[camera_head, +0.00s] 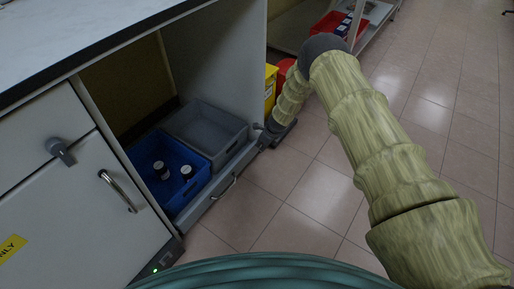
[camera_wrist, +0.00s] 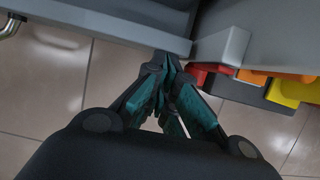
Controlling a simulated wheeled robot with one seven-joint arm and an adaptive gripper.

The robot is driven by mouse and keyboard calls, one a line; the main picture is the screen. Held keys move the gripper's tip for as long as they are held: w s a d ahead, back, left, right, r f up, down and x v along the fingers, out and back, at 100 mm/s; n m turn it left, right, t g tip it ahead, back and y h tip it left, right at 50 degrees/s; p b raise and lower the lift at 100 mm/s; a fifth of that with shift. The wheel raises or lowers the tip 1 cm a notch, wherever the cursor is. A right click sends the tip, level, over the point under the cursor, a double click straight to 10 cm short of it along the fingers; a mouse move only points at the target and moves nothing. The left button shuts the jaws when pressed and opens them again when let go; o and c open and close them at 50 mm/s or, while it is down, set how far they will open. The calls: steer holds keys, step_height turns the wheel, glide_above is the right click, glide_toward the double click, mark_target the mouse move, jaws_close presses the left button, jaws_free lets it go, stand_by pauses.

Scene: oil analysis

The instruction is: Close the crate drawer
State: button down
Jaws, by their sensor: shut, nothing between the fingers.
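The crate drawer (camera_head: 212,205) is low in the bench cabinet, with a bar handle (camera_head: 224,188) on its grey front. It carries a blue crate (camera_head: 200,180) with dark, white-topped bottles and an empty grey crate (camera_head: 232,128). How far the drawer stands out from the cabinet is hard to tell. My gripper (camera_head: 268,134) is low at the drawer's far end. In the wrist view my gripper (camera_wrist: 168,62) is shut and empty, its fingertips at the grey drawer front (camera_wrist: 110,20) near its right end. Whether they touch is unclear.
The cabinet side panel (camera_head: 220,50) rises behind the grey crate. A yellow bin (camera_head: 270,85) and a red bin (camera_head: 284,70) stand beyond my gripper. A red tray (camera_head: 335,24) sits on a far shelf. The tiled floor (camera_head: 310,195) before the drawer is clear.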

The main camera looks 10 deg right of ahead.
steer(key=shift+w+a+r, duration=0.1)
steer(key=shift+w+a, duration=0.05)
steer(key=shift+a, duration=0.05)
stand_by(0.3)
steer(key=s+d+r+p, duration=0.5)
steer(key=d+r, duration=0.1)
steer(key=r, duration=0.3)
steer(key=shift+s, duration=0.3)
